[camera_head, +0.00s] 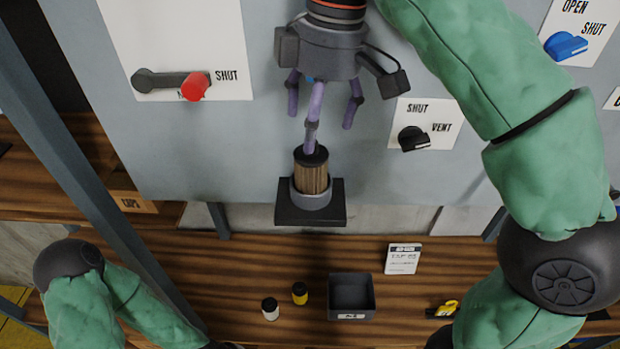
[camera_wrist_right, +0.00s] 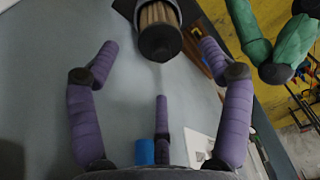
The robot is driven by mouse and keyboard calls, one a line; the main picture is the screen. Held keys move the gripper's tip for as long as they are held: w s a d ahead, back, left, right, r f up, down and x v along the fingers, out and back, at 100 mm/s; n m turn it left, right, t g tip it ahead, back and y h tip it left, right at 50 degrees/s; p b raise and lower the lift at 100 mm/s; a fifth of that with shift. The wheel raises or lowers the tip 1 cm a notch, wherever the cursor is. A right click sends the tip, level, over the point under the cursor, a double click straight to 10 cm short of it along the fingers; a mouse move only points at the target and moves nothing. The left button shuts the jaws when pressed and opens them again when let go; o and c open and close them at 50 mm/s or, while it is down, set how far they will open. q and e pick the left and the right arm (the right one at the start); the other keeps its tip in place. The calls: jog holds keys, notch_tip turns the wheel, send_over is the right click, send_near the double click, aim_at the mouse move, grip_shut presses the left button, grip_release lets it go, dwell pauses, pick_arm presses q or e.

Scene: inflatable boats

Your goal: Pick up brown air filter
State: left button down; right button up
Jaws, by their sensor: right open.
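The brown air filter (camera_head: 311,178) is a pleated cylinder with a black cap. It stands upright in a grey cup on a black bracket (camera_head: 292,215) at the wall panel's lower edge. In the right wrist view the filter (camera_wrist_right: 157,18) shows at the top, cap toward the camera, beyond the fingertips. My right gripper (camera_head: 320,122) is open and empty, its purple fingers spread just above the filter. In the head view one finger overlaps the cap; I cannot tell whether it touches. The gripper also shows in the right wrist view (camera_wrist_right: 160,62). My left gripper is not visible.
The grey panel (camera_head: 240,150) carries a red-handled lever (camera_head: 195,86), a black knob (camera_head: 413,139) and a blue knob (camera_head: 566,46). Below, a wooden bench (camera_head: 235,275) holds a grey bin (camera_head: 351,281), white bottle (camera_head: 270,308), yellow bottle (camera_head: 299,293) and card (camera_head: 402,260).

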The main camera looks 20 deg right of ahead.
aim_at(311, 157)
jog(key=shift+f, duration=0.85)
jog(key=shift+s+a+f+b, duration=0.1)
jog(key=shift+s+f+b, duration=0.1)
jog(key=shift+f+b, duration=0.15)
jog(key=shift+f, duration=0.3)
jog(key=f, duration=0.2)
jog(key=w+f, duration=0.1)
jog(key=shift+a+f, duration=0.1)
jog(key=shift+a, duration=0.15)
jog(key=shift+s+f, duration=0.15)
jog(key=shift+f, duration=0.3)
jog(key=c, duration=1.3)
